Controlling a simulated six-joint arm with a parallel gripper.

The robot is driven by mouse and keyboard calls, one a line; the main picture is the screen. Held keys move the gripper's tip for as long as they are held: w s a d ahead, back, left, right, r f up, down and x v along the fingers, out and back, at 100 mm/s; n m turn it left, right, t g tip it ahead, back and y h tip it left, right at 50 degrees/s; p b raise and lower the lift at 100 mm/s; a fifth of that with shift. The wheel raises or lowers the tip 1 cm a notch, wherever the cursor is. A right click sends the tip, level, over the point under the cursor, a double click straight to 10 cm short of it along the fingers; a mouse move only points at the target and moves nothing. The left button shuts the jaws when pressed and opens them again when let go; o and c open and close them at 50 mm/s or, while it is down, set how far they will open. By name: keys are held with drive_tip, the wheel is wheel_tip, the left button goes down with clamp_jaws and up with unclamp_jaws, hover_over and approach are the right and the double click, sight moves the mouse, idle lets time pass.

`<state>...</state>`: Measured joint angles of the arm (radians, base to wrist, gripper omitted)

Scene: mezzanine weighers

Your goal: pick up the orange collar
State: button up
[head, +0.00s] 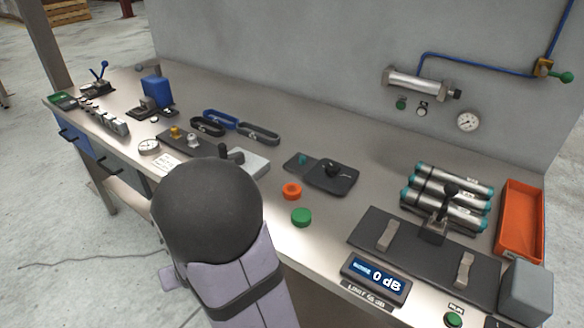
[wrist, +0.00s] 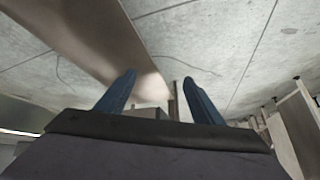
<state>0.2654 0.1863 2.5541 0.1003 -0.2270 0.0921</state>
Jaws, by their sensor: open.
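The orange collar (head: 291,190) is a small ring lying on the workbench, near the middle of the head view. A green round piece (head: 301,217) lies just in front of it, apart from it. My gripper (wrist: 160,92) shows in the wrist view, with two blue fingers spread apart and nothing between them. In the head view my arm stands in front of the bench, left of the collar, and my fingers are hidden. The collar does not show in the wrist view, which looks out over concrete floor and a beige band.
A dark holder with a black knob (head: 335,174) sits behind and right of the collar. A black fixture (head: 385,232), steel cylinders (head: 452,180) and an orange tray (head: 520,222) stand farther right. Dark and blue oval loops (head: 258,133) lie behind left.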

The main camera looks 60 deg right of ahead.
sight(294, 188)
drive_tip(key=w+d+r+m+t+h+p, duration=0.1)
drive_tip(key=d+r+p, duration=0.3)
drive_tip(key=r, duration=0.2)
drive_tip(key=w+d+r+m+t+h+p, duration=0.1)
drive_tip(key=d+r+m+h+p, duration=0.1)
drive_tip(key=d+r+p, duration=0.3)
drive_tip(key=s+d+m+h, duration=0.1)
drive_tip(key=s+d, duration=0.1)
drive_tip(key=d, duration=0.1)
drive_tip(key=s+d+m+g+h, duration=0.1)
drive_tip(key=s+d+h, duration=0.1)
drive_tip(key=d, duration=0.1)
drive_tip(key=s+d+r+m+g+h+p, duration=0.1)
drive_tip(key=s+d+m, duration=0.1)
drive_tip(key=d, duration=0.1)
drive_tip(key=shift+h, duration=0.3)
drive_tip(key=s+d+m+g+h, duration=0.1)
drive_tip(key=s, duration=0.1)
drive_tip(key=s+d+g+h, duration=0.1)
drive_tip(key=s+d, duration=0.1)
drive_tip(key=s, duration=0.1)
drive_tip(key=s+d+r+m+g+h+p, duration=0.1)
drive_tip(key=s+d, duration=0.1)
drive_tip(key=shift+s+d+m, duration=0.1)
drive_tip(key=shift+s+m, duration=0.2)
drive_tip(key=shift+p+x, duration=1.35)
drive_tip(key=shift+x, duration=2.35)
drive_tip(key=shift+f, duration=0.15)
drive_tip(key=shift+c, duration=0.2)
drive_tip(key=c, duration=1.1)
